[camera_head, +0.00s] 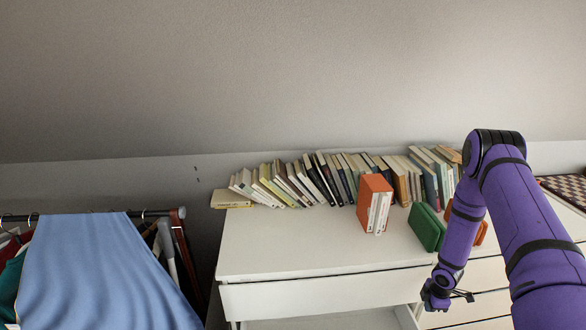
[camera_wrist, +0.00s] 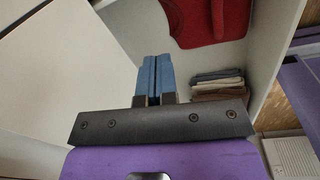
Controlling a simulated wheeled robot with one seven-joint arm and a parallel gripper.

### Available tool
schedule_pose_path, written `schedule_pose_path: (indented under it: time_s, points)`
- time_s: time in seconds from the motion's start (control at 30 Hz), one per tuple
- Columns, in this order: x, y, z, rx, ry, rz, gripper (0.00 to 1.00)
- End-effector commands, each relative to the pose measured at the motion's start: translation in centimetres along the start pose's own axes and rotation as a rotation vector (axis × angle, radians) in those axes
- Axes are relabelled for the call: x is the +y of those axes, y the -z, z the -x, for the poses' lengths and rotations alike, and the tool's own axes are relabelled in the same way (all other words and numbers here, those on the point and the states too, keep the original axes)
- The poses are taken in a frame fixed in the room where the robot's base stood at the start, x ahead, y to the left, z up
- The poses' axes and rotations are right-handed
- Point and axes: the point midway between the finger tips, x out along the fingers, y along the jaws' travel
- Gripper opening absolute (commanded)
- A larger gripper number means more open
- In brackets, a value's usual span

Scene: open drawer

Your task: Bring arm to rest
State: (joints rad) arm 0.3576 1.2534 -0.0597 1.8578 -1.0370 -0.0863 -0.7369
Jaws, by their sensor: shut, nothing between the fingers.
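My gripper (camera_wrist: 153,78) shows in the wrist view with its two blue fingers together, shut and empty. In the head view my purple arm comes in from the right and bends down. My gripper (camera_head: 463,295) is at its lower end, beside the right front of the white dresser (camera_head: 290,250). An open drawer (camera_head: 335,320) shows at the bottom of the head view. In the wrist view a red cloth (camera_wrist: 205,22) and a stack of folded cloths (camera_wrist: 218,86) lie inside white walls beyond the fingers, apart from them.
A row of books (camera_head: 320,180) stands along the dresser's back. An orange book (camera_head: 374,200) and a green box-like item (camera_head: 427,227) stand on its top. A clothes rack with a blue cloth (camera_head: 100,270) is at the left. The dresser top's left front is clear.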

Motion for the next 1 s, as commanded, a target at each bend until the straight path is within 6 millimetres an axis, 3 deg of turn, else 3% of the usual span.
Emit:
schedule_pose_path:
  time_s: [0.03,0.2,0.5,0.77,1.0]
  points:
    - [1.4,0.0,2.3,-0.019,-0.021,-0.026,0.00]
    - [4.8,0.2,9.5,-0.075,-0.075,-0.132,0.00]
    - [7.9,1.6,22.2,-0.136,-0.168,-0.327,0.00]
    - [7.9,3.5,32.8,-0.152,-0.242,-0.503,0.00]
    - [5.9,5.5,41.7,-0.137,-0.299,-0.662,0.00]
